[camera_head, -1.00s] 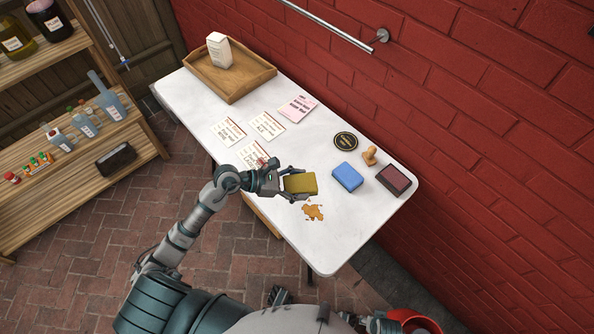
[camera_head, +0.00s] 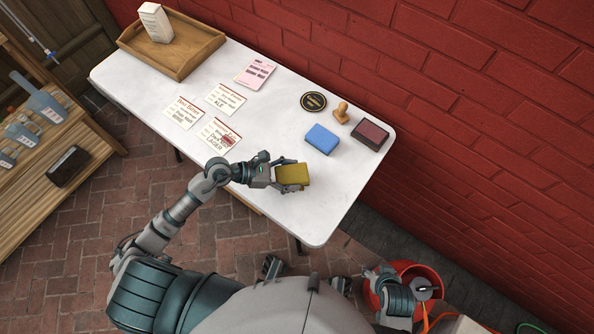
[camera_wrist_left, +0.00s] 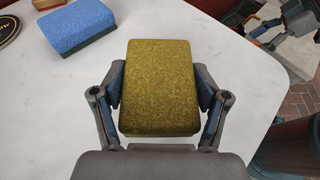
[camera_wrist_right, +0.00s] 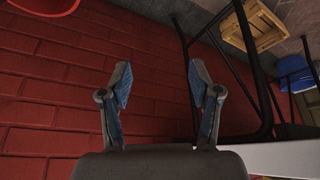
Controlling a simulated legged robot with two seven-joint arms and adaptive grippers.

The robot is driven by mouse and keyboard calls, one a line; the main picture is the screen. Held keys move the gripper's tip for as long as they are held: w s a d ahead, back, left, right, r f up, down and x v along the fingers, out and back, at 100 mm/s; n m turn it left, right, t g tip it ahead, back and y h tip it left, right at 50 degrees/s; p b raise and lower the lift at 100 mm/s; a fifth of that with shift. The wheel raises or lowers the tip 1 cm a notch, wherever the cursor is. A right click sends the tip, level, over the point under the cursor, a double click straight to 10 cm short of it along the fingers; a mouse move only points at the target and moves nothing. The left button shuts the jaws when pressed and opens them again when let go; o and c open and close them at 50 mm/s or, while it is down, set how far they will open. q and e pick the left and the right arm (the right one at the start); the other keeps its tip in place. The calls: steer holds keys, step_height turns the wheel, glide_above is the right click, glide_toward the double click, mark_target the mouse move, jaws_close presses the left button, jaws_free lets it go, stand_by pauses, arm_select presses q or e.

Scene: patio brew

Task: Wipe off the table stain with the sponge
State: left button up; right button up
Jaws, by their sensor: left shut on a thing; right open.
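The olive-yellow sponge (camera_head: 293,174) is held by my left gripper (camera_head: 290,176) near the front edge of the white table (camera_head: 318,215). In the left wrist view, the two fingers (camera_wrist_left: 160,90) press on the sponge (camera_wrist_left: 160,85) from both sides. The sponge is over the spot where the orange-brown stain was seen earlier. The stain does not show now, and I cannot tell whether it is under the sponge or wiped off. My right gripper (camera_wrist_right: 160,85) is open and empty in the right wrist view, off the table.
A blue block (camera_head: 322,139), a dark red pad (camera_head: 370,134), a wooden stamp (camera_head: 342,112) and a round black coaster (camera_head: 314,102) lie beyond the sponge. Paper cards (camera_head: 217,135) and a wooden tray (camera_head: 205,45) are further left. A red bucket (camera_head: 432,276) stands by my right arm.

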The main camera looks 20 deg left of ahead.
arm_select(q)
steer(key=shift+a+f+b, duration=0.3)
steer(key=shift+a+f, duration=0.05)
steer(key=shift+f, duration=0.2)
steer(key=shift+d+f, duration=0.25)
steer(key=shift+d, duration=0.3)
steer(key=shift+d+f+b, duration=0.15)
steer(key=shift+d+b, duration=0.25)
steer(key=shift+d, duration=0.25)
steer(key=shift+a+f, duration=0.1)
steer(key=shift+a, duration=0.85)
steer(key=o, duration=1.1)
steer(key=shift+o, duration=0.2)
steer(key=shift+d, duration=0.75)
steer(key=shift+a, duration=0.5)
steer(key=shift+a+r+p, duration=0.15)
steer(key=shift+r+p, duration=0.15)
steer(key=shift+r, duration=0.2)
steer(key=shift+d, duration=0.5)
steer(key=c, duration=0.7)
steer(key=shift+a, duration=0.25)
steer(key=c, duration=0.5)
steer(key=shift+a, duration=0.1)
arm_select(e)
steer(key=w+a+r+t, duration=0.1)
steer(key=w+r+t, duration=0.1)
steer(key=w, duration=0.3)
steer(key=shift+w+a+r+t+y, duration=0.2)
steer(key=shift+w+a+t+y, duration=0.15)
steer(key=shift+t, duration=0.35)
